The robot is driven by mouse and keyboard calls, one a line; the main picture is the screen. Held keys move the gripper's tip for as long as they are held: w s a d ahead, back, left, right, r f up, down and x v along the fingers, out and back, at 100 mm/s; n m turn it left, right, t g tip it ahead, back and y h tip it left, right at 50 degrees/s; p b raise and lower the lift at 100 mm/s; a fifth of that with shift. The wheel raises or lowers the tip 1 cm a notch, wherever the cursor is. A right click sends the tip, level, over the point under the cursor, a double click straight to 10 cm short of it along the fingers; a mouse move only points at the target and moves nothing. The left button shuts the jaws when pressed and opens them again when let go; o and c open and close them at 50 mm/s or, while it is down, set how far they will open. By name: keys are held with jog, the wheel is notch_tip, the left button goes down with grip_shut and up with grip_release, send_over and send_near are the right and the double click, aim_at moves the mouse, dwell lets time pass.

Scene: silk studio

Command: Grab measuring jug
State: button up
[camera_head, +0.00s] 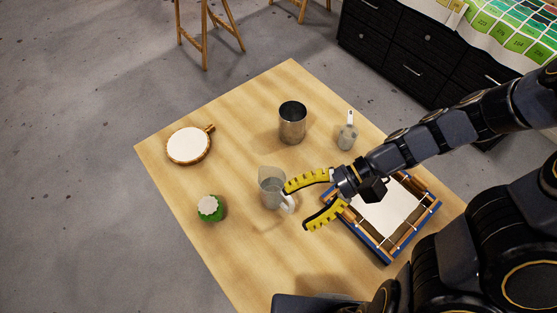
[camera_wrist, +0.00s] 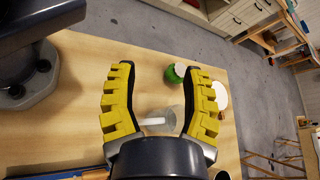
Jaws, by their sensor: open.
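The measuring jug (camera_head: 271,190) is a clear, translucent vessel with a white handle, standing upright near the middle of the wooden table. My gripper (camera_head: 293,207) has yellow ridged fingers, spread open and empty. In the head view its fingertips are just right of the jug, near the handle side. In the wrist view the jug (camera_wrist: 160,121) shows low between the fingers of my gripper (camera_wrist: 160,75), its white handle pointing left. The fingers and wrist body partly cover the jug there. I cannot tell whether a finger touches it.
A metal cup (camera_head: 292,124), a small clear vessel with a white handle (camera_head: 347,136), a round white hoop (camera_head: 188,146) and a green jar with a pale lid (camera_head: 209,208) stand around. A blue-edged frame with white cloth (camera_head: 388,214) lies under my arm. The table's left front (camera_head: 240,260) is clear.

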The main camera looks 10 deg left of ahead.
aim_at(292, 205)
jog(key=w+f+m+t+y, duration=0.1)
jog(key=f+m+t+y, duration=0.1)
jog(key=f+m+t, duration=0.1)
jog(key=w+d+f+m+t+y, duration=0.1)
jog(key=w+f+m+t+y, duration=0.1)
jog(key=f+m, duration=0.3)
jog(key=w+f+m+t+y, duration=0.2)
jog(key=f+m+t, duration=0.1)
jog(key=f, duration=0.4)
jog(key=shift+w+d+f+m+t, duration=0.2)
jog(key=shift+f+m+t, duration=0.1)
jog(key=shift+m, duration=0.4)
jog(key=shift+w+a, duration=0.15)
jog(key=shift+a, duration=0.85)
jog(key=shift+w+a, duration=0.1)
jog(key=shift+a, duration=0.4)
grip_shut()
